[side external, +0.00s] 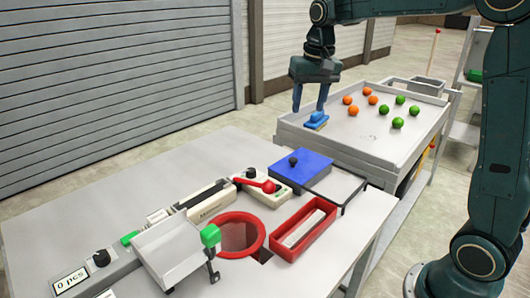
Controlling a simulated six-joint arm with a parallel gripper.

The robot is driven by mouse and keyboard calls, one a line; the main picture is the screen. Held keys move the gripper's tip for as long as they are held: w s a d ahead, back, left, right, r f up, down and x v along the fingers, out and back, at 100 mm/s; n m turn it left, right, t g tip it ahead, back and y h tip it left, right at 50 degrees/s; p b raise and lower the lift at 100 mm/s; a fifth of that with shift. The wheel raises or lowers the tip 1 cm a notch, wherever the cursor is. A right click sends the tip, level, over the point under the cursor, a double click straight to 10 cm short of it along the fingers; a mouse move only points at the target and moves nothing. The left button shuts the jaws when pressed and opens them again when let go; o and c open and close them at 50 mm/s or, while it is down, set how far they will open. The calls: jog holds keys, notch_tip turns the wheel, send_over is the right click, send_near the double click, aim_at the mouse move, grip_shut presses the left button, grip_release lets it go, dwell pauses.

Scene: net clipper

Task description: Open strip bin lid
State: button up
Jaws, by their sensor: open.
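A red tray (303,238) holding pale strips, a red-rimmed hole (239,234) and a red-levered device (262,184) are in front. Orange and green balls lie on the cart (365,150).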

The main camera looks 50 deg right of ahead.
aim_at(294, 159)
jog(key=w+d+f+m+g, duration=0.1)
jog(key=w+d+f+m, duration=0.1)
jog(key=w+d+f, duration=0.5)
jog(key=shift+w+f+m+g, duration=0.4)
jog(key=shift+w+f, duration=0.05)
jog(key=shift+w, duration=0.45)
notch_tip(294, 159, down, 14)
jog(key=shift+r, duration=0.1)
grip_shut()
